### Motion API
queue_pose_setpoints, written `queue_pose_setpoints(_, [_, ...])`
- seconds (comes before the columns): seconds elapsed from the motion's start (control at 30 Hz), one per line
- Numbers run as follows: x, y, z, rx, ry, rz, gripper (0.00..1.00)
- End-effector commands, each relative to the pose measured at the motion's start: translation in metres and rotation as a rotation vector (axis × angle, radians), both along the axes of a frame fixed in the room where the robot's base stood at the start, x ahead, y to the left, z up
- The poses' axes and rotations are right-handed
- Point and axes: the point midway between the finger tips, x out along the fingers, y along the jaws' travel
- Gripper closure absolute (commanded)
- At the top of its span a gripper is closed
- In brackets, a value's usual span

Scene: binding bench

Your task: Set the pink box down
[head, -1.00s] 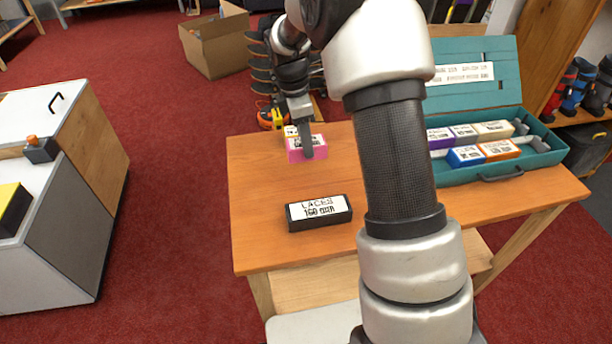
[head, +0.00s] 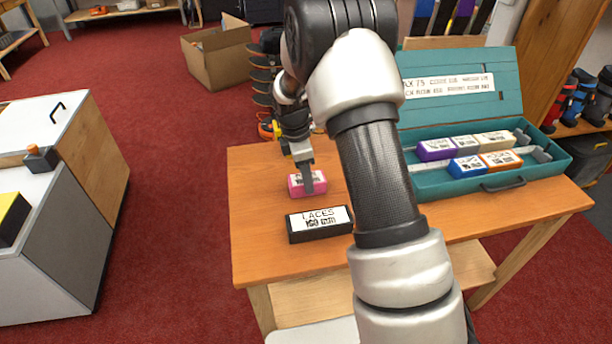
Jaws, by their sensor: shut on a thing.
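The pink box (head: 297,190), with a white label, is in the head view over the left part of the wooden table, just behind the black laces box. My gripper (head: 309,182) points down and is shut on the pink box; one finger covers part of its front. I cannot tell whether the box's underside touches the table top (head: 262,215) or is slightly above it.
The black laces box (head: 320,224) stands close in front of the pink box. An open teal case (head: 490,187) with several coloured boxes is at the right. The table's left edge is near. Bare wood lies left of the pink box.

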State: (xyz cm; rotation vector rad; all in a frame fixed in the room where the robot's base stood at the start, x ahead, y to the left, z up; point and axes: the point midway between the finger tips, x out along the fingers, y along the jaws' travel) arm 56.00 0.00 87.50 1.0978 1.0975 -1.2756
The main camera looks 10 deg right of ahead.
Motion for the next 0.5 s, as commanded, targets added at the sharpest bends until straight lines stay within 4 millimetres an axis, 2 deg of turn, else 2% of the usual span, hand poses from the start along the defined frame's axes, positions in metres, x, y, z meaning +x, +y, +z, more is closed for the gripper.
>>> queue_pose_setpoints(0.03, [0.0, -0.0001, -0.0028, 0.0, 0.0, 0.0, 0.84])
queue_pose_setpoints(0.07, [-0.0001, -0.0001, -0.0017, 0.0, 0.0, 0.0, 0.53])
queue_pose_setpoints(0.13, [-0.0001, 0.0, -0.0016, 0.0, 0.001, 0.0, 0.41])
queue_pose_setpoints(0.5, [0.0001, 0.0, 0.0035, 0.0, 0.0, 0.0, 0.4])
